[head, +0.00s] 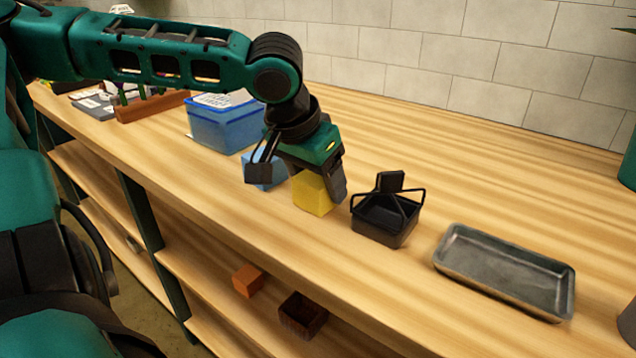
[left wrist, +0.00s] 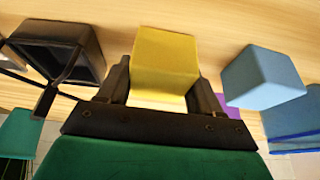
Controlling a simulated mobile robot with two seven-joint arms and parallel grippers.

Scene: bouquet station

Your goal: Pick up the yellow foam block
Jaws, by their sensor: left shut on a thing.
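The yellow foam block (head: 312,194) is between the fingers of my left gripper (head: 318,180), over the wooden counter in the middle of the head view. In the left wrist view the yellow block (left wrist: 163,62) fills the space between the two dark fingers of the left gripper (left wrist: 160,85), which is shut on it. The gripper points down and hides the block's upper part in the head view. I cannot tell whether the block's underside touches the counter. My right gripper is not in view.
A blue block (head: 264,170) stands close left of the yellow one. A black basket with a handle (head: 383,222) is close on the right, then a metal tray (head: 505,270). A blue bin (head: 222,125) stands farther left. Something purple (left wrist: 231,106) shows behind a finger.

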